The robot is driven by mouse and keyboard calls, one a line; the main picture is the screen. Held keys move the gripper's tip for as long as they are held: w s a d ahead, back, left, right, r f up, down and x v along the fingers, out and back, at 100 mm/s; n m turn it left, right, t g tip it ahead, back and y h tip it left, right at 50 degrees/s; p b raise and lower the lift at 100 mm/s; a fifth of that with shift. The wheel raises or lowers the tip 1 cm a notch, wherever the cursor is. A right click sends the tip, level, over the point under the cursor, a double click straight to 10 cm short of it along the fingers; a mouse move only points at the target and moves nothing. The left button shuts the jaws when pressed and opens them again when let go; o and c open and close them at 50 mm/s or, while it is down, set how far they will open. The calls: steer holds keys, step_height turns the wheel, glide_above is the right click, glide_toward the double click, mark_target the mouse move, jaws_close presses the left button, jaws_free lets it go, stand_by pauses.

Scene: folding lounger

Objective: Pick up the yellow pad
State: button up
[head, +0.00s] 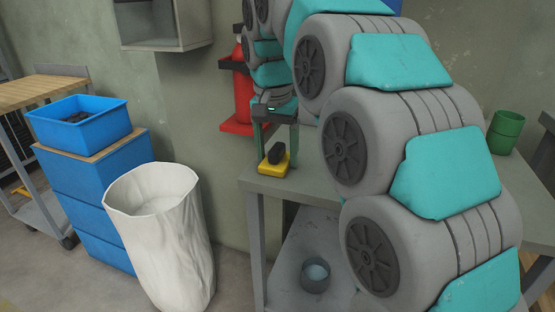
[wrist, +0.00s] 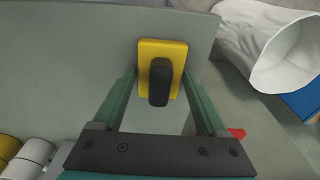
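The yellow pad (head: 274,167) lies near the left end of the grey table (head: 310,180), with a dark rounded handle (head: 276,154) on top. In the wrist view the pad (wrist: 147,53) is ahead of the fingertips, its dark handle (wrist: 160,82) reaching back between them. My gripper (head: 278,148) is open above and close to the pad. Its two green fingers (wrist: 160,80) stand one on each side of the handle, with a gap on both sides. Whether the fingertips touch the pad cannot be told.
A white bin (head: 158,235) and blue crates (head: 95,190) stand left of the table. A red fire extinguisher (head: 243,85) hangs on the wall behind. A grey can (head: 315,276) is on the lower shelf.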

mark_target(278, 146)
steer(key=c, duration=1)
steer(key=shift+o, duration=0.2)
steer(key=shift+r, duration=0.1)
steer(key=shift+r, duration=1.55)
steer(key=shift+d+r, duration=0.1)
steer(key=s+d, duration=0.3)
steer(key=d, duration=0.1)
steer(key=s+d+r+b, duration=0.1)
steer(key=s+d, duration=0.2)
steer(key=d, duration=0.1)
steer(key=s+d+b, duration=0.1)
steer(key=s+d, duration=0.2)
steer(key=d, duration=0.2)
steer(key=shift+r, duration=0.25)
